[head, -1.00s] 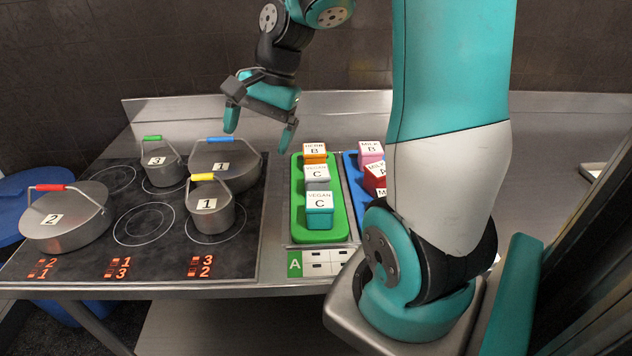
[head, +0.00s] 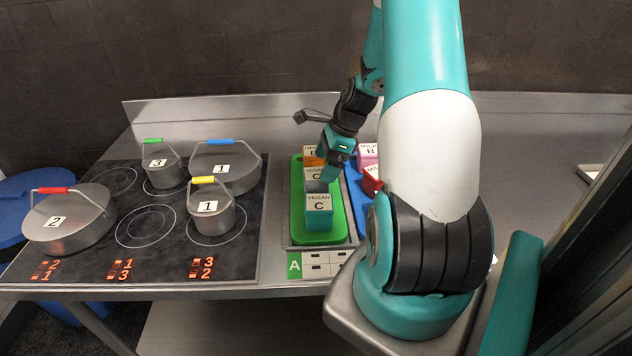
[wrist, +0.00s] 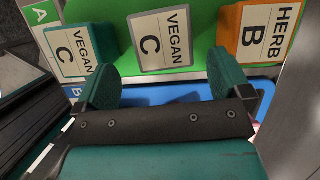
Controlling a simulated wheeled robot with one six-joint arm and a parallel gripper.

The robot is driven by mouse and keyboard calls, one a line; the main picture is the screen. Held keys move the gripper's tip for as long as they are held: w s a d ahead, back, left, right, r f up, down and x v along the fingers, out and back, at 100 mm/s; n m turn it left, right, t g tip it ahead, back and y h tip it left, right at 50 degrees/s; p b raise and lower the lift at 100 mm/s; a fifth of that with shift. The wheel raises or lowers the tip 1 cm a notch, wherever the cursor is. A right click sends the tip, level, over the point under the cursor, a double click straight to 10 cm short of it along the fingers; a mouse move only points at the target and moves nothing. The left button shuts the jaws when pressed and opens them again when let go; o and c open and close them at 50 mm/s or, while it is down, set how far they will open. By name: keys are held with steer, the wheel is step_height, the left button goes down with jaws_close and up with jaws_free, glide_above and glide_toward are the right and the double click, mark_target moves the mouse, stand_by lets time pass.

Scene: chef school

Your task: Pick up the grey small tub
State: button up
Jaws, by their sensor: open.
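The grey small tub (head: 313,176), with a white VEGAN C label, stands on the green tray between the teal and orange tubs. It also shows in the wrist view (wrist: 162,40) at top centre, just beyond the fingertips and roughly between them. My gripper (wrist: 163,82) is open and empty, with its two teal fingers spread apart. In the head view my gripper (head: 332,165) is over the tray, close to the grey tub and partly covering its right side. I cannot tell whether a finger touches it.
A teal VEGAN C tub (head: 318,212) stands in front and an orange HERB B tub (head: 312,152) behind, both close by. The green tray (head: 300,225) borders a blue tray (head: 352,190) with milk tubs. Lidded pots (head: 210,212) stand on the hob to the left.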

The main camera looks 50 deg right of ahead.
mark_target(316, 180)
steer(key=shift+d+p+x, duration=0.2)
steer(key=shift+p+x, duration=0.8)
steer(key=shift+x, duration=2.3)
steer(key=c, duration=1.1)
